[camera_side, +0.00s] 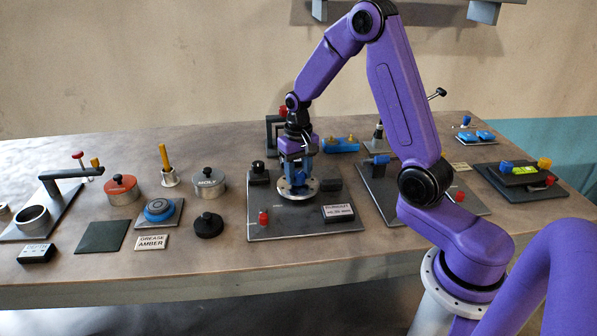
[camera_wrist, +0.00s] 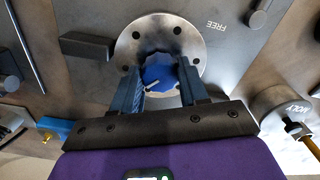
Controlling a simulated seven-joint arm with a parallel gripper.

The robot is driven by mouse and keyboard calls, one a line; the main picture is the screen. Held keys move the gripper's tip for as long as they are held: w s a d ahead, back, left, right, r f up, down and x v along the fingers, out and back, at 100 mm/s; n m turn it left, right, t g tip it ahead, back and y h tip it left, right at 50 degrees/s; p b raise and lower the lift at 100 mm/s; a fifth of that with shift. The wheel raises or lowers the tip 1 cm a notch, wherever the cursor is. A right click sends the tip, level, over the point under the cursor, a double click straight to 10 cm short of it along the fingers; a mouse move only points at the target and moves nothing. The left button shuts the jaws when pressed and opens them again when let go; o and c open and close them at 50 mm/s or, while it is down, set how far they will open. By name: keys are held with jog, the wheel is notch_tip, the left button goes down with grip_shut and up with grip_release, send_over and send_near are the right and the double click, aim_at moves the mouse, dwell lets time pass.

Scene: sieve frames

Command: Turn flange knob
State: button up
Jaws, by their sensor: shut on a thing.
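The flange (camera_side: 298,189) is a round silver disc with bolt holes on a grey plate (camera_side: 270,220) in the middle of the bench. In the wrist view the flange (camera_wrist: 133,47) surrounds a blue scalloped knob (camera_wrist: 160,73) with a white mark on it. My gripper (camera_side: 297,172) points straight down over the flange in the side view. In the wrist view its two fingers (camera_wrist: 160,88) stand on either side of the blue knob and are shut on it. The knob's sides are partly hidden by the fingers.
On the plate are a red knob (camera_side: 264,218), a labelled block (camera_side: 338,212) and a dark block (camera_side: 330,184). To the left stand a tin marked MOLY (camera_side: 208,181), a red-topped tin (camera_side: 121,190) and a black knobbed disc (camera_side: 208,225). Bare bench lies in front.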

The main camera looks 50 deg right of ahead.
aim_at(298, 174)
jog(key=shift+m, duration=1.7)
jog(key=shift+r, duration=0.1)
jog(key=o, duration=1.1)
jog(key=shift+c, duration=0.2)
notch_tip(298, 174, up, 17)
jog(key=shift+r, duration=0.2)
